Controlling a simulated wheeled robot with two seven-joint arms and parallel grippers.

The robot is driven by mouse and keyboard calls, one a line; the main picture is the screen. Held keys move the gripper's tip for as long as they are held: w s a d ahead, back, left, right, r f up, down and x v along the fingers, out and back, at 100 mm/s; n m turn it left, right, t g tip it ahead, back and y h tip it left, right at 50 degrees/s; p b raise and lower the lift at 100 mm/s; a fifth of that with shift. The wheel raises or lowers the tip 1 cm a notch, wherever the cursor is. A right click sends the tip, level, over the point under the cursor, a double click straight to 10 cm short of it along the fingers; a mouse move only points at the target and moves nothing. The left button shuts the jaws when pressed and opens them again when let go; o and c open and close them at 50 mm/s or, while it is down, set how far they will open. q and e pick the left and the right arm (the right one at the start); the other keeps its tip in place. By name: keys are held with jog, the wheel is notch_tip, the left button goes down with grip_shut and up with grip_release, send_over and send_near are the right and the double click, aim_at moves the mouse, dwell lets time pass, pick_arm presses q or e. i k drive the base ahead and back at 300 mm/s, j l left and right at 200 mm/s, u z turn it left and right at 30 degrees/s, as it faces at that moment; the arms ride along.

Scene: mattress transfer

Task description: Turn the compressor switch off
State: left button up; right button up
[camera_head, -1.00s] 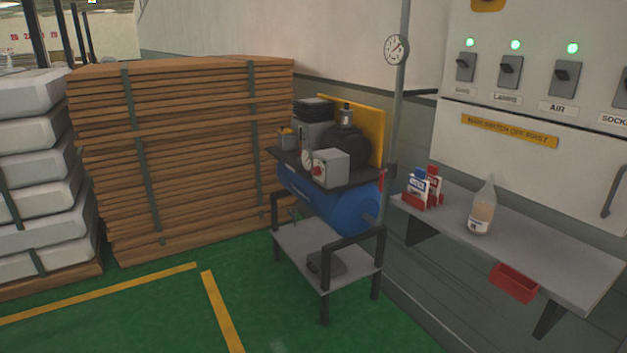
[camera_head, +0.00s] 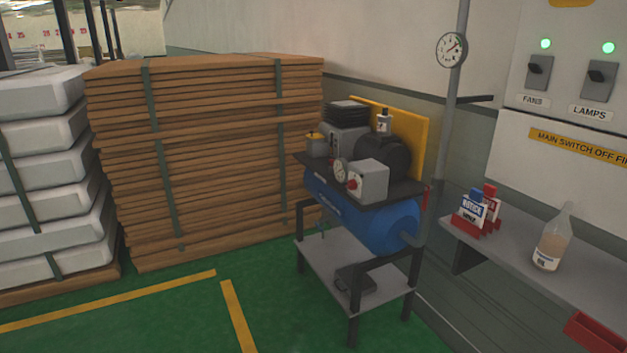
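The compressor (camera_head: 365,205) has a blue tank and a dark motor, and stands on a grey cart right of the middle. A grey switch box (camera_head: 368,180) with a red knob (camera_head: 352,184) is mounted on its front. A small round gauge (camera_head: 340,171) sits beside the box. The knob's position is too small to tell. On the wall panel, the FANS switch (camera_head: 539,72) and the LAMPS switch (camera_head: 599,80) each have a lit green lamp above. Neither of my grippers is in view.
Stacked wooden boards (camera_head: 215,160) and strapped white blocks (camera_head: 45,180) stand left of the compressor. A wall shelf (camera_head: 500,245) on the right holds small boxes and a bottle (camera_head: 552,238). A wall gauge (camera_head: 451,50) hangs on a pipe. Green floor lies clear in front.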

aim_at(351, 184)
jog(key=i+j+u, duration=0.3)
jog(key=i, duration=0.25)
jog(key=i+j+u, duration=0.25)
jog(key=i, duration=0.35)
jog(key=i+u, duration=0.3)
jog(key=i, duration=0.3)
jog(key=i+z, duration=0.4)
jog(key=i+j+z, duration=0.25)
jog(key=z, duration=0.2)
jog(key=i+j+z, duration=0.4)
jog(key=i+l, duration=0.05)
jog(key=i, duration=0.05)
